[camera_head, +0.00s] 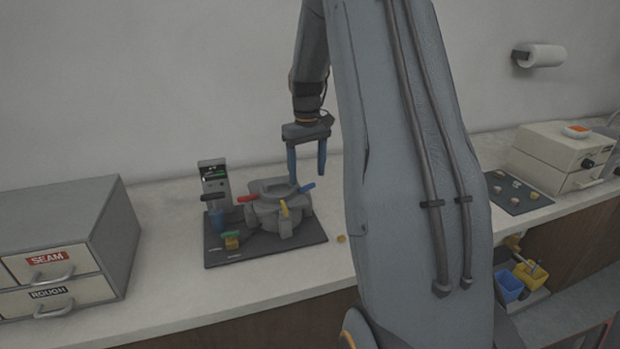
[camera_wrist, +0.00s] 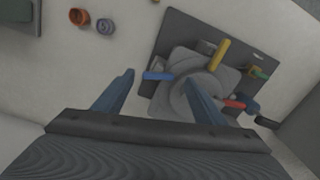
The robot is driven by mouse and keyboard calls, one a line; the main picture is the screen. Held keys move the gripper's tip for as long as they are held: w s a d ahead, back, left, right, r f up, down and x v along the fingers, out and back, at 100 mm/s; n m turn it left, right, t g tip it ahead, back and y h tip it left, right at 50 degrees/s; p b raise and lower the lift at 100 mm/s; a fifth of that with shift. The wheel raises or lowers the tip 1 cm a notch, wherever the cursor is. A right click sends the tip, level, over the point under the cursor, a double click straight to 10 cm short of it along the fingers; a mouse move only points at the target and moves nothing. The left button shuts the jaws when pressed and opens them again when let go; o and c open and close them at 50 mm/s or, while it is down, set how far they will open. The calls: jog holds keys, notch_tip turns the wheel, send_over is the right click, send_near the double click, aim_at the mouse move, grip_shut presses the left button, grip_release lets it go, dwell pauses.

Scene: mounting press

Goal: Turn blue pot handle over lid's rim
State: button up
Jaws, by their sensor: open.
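The grey pot with its lid (camera_head: 270,186) stands on a dark mat at the back of the counter; the lid (camera_wrist: 192,92) also shows in the wrist view. The blue handle (camera_head: 307,187) sticks out from the pot's right side, and in the wrist view the blue handle (camera_wrist: 158,76) points left. A red handle (camera_head: 247,198) and a yellow handle (camera_head: 284,209) also stick out from the pot. My gripper (camera_head: 307,178) is open and points down above the blue handle's side of the pot. In the wrist view its fingers lie apart, with the blue handle beyond the left fingertip. Contact cannot be told.
A grey machine (camera_head: 213,185) with a small display stands left of the pot on the dark mat (camera_head: 300,238). A drawer cabinet (camera_head: 70,235) is at the left. Small round pieces (camera_wrist: 79,17) lie on the counter. My arm hides the counter's middle right.

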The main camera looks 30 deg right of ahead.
jog(key=shift+w+d+r+p, duration=0.15)
jog(key=shift+r+p, duration=0.15)
jog(key=shift+r, duration=0.15)
jog(key=shift+s+r+p, duration=0.2)
jog(key=shift+r+p, duration=1.15)
jog(key=shift+r, duration=0.6)
notch_tip(320, 180, up, 8)
jog(key=b, duration=0.2)
